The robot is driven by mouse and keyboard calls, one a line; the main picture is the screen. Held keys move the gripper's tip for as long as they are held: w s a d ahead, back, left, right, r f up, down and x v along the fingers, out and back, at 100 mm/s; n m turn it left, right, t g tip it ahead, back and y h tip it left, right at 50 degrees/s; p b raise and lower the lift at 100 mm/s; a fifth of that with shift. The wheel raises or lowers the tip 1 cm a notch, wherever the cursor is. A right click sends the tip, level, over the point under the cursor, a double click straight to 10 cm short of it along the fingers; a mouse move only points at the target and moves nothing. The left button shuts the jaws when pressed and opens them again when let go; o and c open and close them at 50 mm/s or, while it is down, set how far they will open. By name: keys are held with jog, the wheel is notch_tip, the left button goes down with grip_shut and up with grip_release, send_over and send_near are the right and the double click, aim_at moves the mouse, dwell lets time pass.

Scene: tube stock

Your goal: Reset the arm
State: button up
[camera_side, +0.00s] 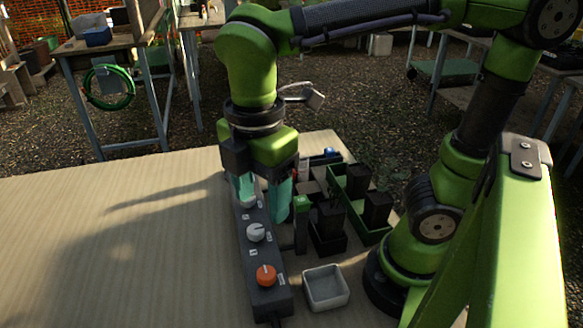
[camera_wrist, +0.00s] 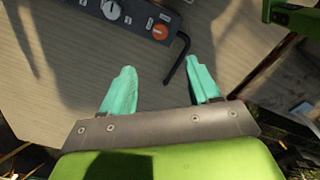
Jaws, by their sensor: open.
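My green arm reaches down over the wooden table (camera_side: 120,235) in the side view. My gripper (camera_side: 262,205) has two teal fingers, spread apart with nothing seen between them. It is at the far end of a dark control panel (camera_side: 262,285), close above or beside it; I cannot tell whether they touch. The wrist view also shows my gripper (camera_wrist: 163,82) open, with the panel (camera_wrist: 135,12) beyond the fingertips. The panel carries a white knob (camera_side: 256,232) and an orange knob (camera_side: 266,275). A further pale knob is partly hidden by the fingers.
A small grey square tray (camera_side: 338,303) stands right of the panel. A green tray (camera_side: 375,238) and several black blocks (camera_side: 327,222) crowd the table near my base. The table's left side is clear.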

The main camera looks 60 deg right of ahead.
dwell(0.3)
jog(key=w+d+m+t+y, duration=0.1)
jog(key=d+m+t+y, duration=0.1)
jog(key=d+m+t, duration=0.5)
jog(key=d+m, duration=0.6)
jog(key=m, duration=0.7)
jog(key=shift+w+d+f, duration=0.25)
jog(key=shift+w+f, duration=0.1)
jog(key=shift+f, duration=0.05)
